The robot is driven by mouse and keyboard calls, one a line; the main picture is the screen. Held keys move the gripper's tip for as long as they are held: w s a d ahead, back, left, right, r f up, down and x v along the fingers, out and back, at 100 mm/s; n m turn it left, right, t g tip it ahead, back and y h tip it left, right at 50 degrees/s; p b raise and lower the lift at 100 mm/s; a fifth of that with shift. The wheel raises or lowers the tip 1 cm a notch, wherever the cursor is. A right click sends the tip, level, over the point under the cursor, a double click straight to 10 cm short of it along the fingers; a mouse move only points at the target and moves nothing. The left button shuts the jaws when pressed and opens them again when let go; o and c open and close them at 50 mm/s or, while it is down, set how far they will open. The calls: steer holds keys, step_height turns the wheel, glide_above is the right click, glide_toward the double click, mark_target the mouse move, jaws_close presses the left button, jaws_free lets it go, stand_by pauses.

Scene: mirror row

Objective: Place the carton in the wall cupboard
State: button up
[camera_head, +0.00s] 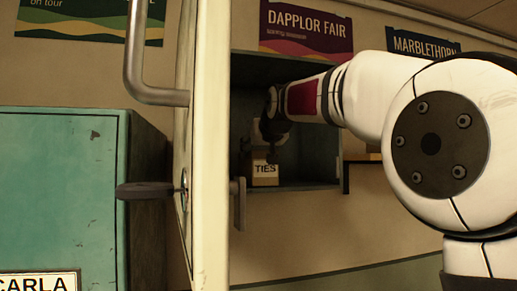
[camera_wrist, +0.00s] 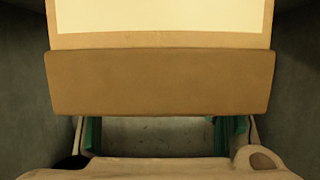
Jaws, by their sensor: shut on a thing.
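The carton (camera_head: 265,181) is a small tan box with a white label reading TIES. It is inside the open wall cupboard (camera_head: 318,160), low down near the cupboard floor; I cannot tell whether it rests on it. My gripper (camera_head: 268,145) reaches into the cupboard from the right and is shut on the carton from above. In the wrist view the carton (camera_wrist: 160,80) fills the upper middle, with its pale label at the top. The gripper's green-padded fingers (camera_wrist: 160,135) show at either side below it, partly hidden by the carton.
A cream door (camera_head: 212,150) with a bar handle (camera_head: 160,95) stands open left of the cupboard. A teal cabinet (camera_head: 60,190) labelled CARLA is at the left. A Dapplor Fair poster (camera_head: 305,28) hangs above the cupboard. Cupboard walls lie close on both sides in the wrist view.

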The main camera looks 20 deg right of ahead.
steer(key=shift+f, duration=0.1)
steer(key=o, duration=1.4)
steer(key=b+v, duration=0.2)
steer(key=v, duration=1)
steer(key=s+f+g, duration=0.2)
steer(key=s+f, duration=0.8)
steer(key=f, duration=0.2)
steer(key=s+f+g, duration=0.3)
steer(key=s+f, duration=0.8)
steer(key=f, duration=0.2)
steer(key=s+f+g, duration=0.3)
steer(key=s+f, duration=0.7)
steer(key=f, duration=0.3)
steer(key=shift+s, duration=0.15)
steer(key=shift+r, duration=0.1)
